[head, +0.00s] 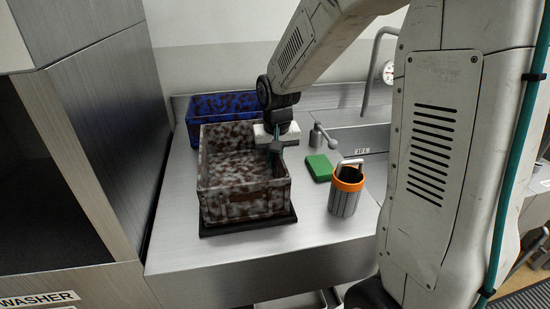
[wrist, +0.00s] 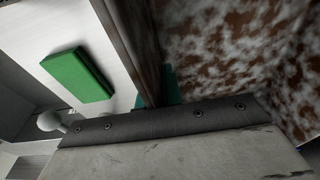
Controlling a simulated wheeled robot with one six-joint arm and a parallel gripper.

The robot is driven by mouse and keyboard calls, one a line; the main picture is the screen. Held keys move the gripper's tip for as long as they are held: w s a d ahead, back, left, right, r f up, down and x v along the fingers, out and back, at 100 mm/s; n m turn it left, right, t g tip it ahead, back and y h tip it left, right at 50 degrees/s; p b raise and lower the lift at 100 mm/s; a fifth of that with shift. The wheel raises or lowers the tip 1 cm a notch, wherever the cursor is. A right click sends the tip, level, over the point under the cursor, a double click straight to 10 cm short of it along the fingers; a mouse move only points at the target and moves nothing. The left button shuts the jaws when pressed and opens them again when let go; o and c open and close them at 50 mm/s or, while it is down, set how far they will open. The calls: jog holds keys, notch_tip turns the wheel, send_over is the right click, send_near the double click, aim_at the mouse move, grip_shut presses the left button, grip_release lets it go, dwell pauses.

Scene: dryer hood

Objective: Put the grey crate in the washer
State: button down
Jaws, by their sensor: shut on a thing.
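The grey crate (head: 240,201), mottled with brown stains, stands upright and empty on a black base on the steel counter. My gripper (head: 275,148) is at the crate's right wall, towards the back, and is shut on that wall. In the wrist view the crate's wall (wrist: 135,45) runs up from the jaws, with the stained inside (wrist: 225,60) to its right; the fingertips are mostly hidden. The washer (head: 75,160) is the steel machine at the left, with a dark opening and a WASHER label below it.
A blue stained crate (head: 220,104) stands behind the grey one. A green sponge-like block (head: 319,168), also in the wrist view (wrist: 78,75), lies to the right. Bare counter (head: 172,220) separates crate and washer.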

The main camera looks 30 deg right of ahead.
jog(key=c, duration=1.6)
grip_release()
jog(key=shift+o, duration=0.2)
jog(key=r, duration=0.4)
jog(key=s+r, duration=0.1)
jog(key=r, duration=0.6)
jog(key=shift+s+a+r, duration=0.3)
jog(key=shift+s+r, duration=0.05)
jog(key=shift+n, duration=0.4)
jog(key=s, duration=0.2)
jog(key=s+a+r, duration=0.1)
jog(key=s+r, duration=0.1)
jog(key=s, duration=0.1)
jog(key=shift+s+a+r, duration=0.1)
jog(key=shift+s+a, duration=0.2)
jog(key=shift+a, duration=0.05)
jog(key=s+a+n, duration=0.1)
jog(key=s+a, duration=0.1)
jog(key=s, duration=0.6)
jog(key=shift+s+r, duration=0.3)
jog(key=shift+r, duration=0.1)
jog(key=shift+o, duration=0.4)
jog(key=s+a+f+n, duration=0.1)
jog(key=s+a+f, duration=0.1)
jog(key=s, duration=0.9)
jog(key=shift+s+f+n+g+y, duration=0.2)
jog(key=shift+s+n+g+y, duration=0.1)
jog(key=shift+n, duration=0.1)
